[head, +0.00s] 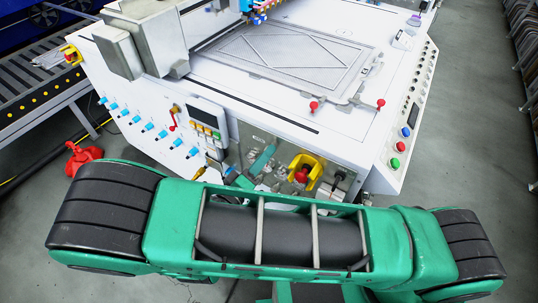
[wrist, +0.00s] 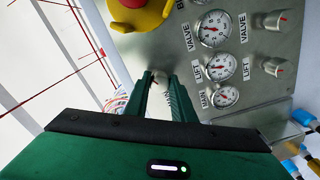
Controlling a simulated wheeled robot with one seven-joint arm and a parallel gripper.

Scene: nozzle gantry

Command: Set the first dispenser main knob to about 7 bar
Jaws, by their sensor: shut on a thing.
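In the wrist view, my gripper (wrist: 160,76) has its two green fingers against a grey metal panel (wrist: 160,50). The fingers are shut on a small pale knob that is mostly hidden between their tips. Round white gauges sit to the right of the fingers: an upper gauge (wrist: 213,28), a middle gauge (wrist: 221,66) and a lower gauge (wrist: 225,97). The needles are too small to read in bar. I cannot read a label for the held knob.
Two other knobs, an upper one (wrist: 275,20) and a lower one (wrist: 277,67), stand right of the gauges. A red emergency button on a yellow base (wrist: 137,12) is close above the fingers. A white control box (head: 208,120) is left of the panel in the head view.

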